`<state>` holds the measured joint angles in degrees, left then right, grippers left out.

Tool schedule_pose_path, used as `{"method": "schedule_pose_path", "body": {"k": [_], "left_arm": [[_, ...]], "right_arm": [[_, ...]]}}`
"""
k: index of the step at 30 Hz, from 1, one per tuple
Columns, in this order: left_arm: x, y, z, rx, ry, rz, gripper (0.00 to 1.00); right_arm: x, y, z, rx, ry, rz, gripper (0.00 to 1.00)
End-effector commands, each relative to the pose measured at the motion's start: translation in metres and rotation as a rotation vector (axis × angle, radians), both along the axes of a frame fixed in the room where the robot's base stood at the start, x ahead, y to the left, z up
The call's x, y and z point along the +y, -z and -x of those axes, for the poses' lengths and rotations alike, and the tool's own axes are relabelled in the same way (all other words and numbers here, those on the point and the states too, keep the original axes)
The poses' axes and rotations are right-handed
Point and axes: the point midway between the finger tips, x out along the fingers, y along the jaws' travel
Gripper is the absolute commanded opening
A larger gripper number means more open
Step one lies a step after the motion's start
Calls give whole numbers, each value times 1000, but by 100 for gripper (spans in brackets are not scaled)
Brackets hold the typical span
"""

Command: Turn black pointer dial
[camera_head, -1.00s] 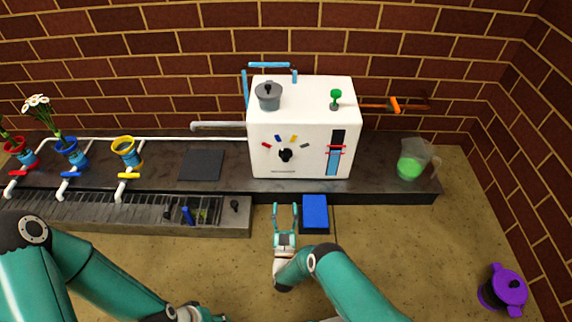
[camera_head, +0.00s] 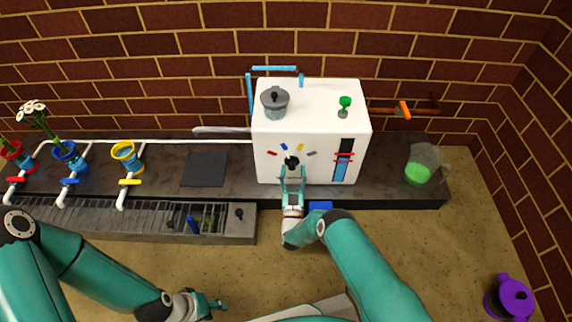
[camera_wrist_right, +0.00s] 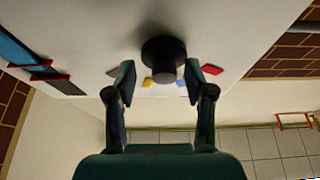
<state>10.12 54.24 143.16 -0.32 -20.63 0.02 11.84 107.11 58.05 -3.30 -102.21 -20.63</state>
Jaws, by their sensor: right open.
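The black pointer dial (camera_head: 291,161) sits on the front of the white box (camera_head: 340,110), below an arc of coloured marks. It also shows in the right wrist view (camera_wrist_right: 163,52), its knob between the fingertips with gaps on both sides. Which mark its pointer faces is not clear. My right gripper (camera_head: 292,172) is open in front of the dial, its fingers on either side of the knob in the right wrist view (camera_wrist_right: 162,76). My left gripper (camera_head: 219,304) is low at the bottom of the head view, away from the box; its jaws are too small to judge.
A grey pot (camera_head: 275,104) and a green knob (camera_head: 344,104) are on top of the box. A red-and-blue slider gauge (camera_head: 342,160) is right of the dial. A jug of green liquid (camera_head: 418,173) stands to the right; vases stand at left.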

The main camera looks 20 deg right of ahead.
Motion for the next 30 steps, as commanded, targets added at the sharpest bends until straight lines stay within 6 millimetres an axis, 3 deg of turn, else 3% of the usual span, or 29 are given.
{"method": "schedule_pose_path", "body": {"k": [11, 20, 30], "left_arm": [[0, -1, 0, 1, 0, 0, 40], [0, -1, 0, 0, 0, 0, 40], [0, 5, 0, 0, 0, 0, 40]], "right_arm": [[10, -2, -5, 0, -19, -1, 52], [13, -2, -6, 0, -23, 0, 2], [13, -2, -8, -29, -24, -93, 0]]}}
